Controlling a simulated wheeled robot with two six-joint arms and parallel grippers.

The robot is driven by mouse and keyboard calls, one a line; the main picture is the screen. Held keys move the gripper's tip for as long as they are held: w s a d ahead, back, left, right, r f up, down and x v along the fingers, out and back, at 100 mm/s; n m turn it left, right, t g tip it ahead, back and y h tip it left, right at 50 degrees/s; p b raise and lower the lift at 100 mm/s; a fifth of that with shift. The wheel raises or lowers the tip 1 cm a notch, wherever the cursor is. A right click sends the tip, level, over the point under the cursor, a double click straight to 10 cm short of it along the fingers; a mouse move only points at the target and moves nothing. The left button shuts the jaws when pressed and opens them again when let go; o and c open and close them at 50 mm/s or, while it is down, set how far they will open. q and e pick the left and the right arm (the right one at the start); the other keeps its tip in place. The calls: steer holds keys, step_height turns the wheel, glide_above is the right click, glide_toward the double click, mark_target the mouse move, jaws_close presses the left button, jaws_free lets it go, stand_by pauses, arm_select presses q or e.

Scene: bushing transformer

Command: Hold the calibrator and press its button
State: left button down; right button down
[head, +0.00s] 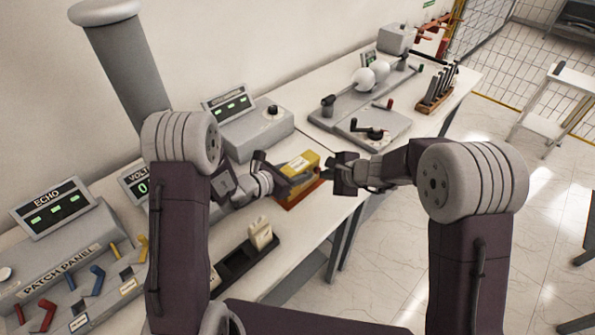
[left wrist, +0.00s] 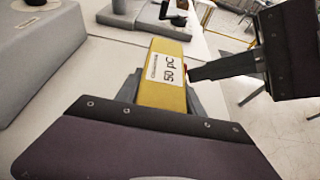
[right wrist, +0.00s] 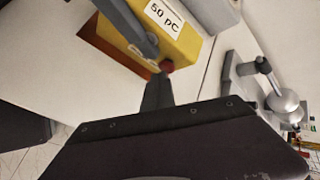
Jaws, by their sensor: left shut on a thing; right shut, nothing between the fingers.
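The calibrator is a yellow box (head: 300,165) with a white "50 pC" label, near the table's front edge in the head view. It also shows in the left wrist view (left wrist: 165,92) and the right wrist view (right wrist: 178,45). My left gripper (head: 283,182) is shut on it, one finger on each side. A red button (right wrist: 167,66) sits on its end face. My right gripper (head: 328,172) is shut and empty, with its fingertips at or very close to the button. I cannot tell whether they touch it.
An orange-brown holder (head: 290,203) lies under the calibrator. A dark tray (head: 245,262) with a pale block is in front. A patch panel (head: 75,265) stands at left, a grey meter box (head: 255,130) behind. A grey plate with a crank (head: 372,133) is at right.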

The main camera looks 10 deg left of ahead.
steer(key=shift+w+a, duration=0.25)
steer(key=shift+a, duration=0.1)
steer(key=shift+s+d, duration=0.65)
steer(key=shift+d, duration=0.3)
steer(key=shift+s+d, duration=0.7)
steer(key=shift+d, duration=0.25)
steer(key=shift+s+d, duration=0.65)
steer(key=shift+d, duration=0.3)
arm_select(q)
steer(key=c, duration=0.6)
jaws_free()
steer(key=shift+c, duration=0.2)
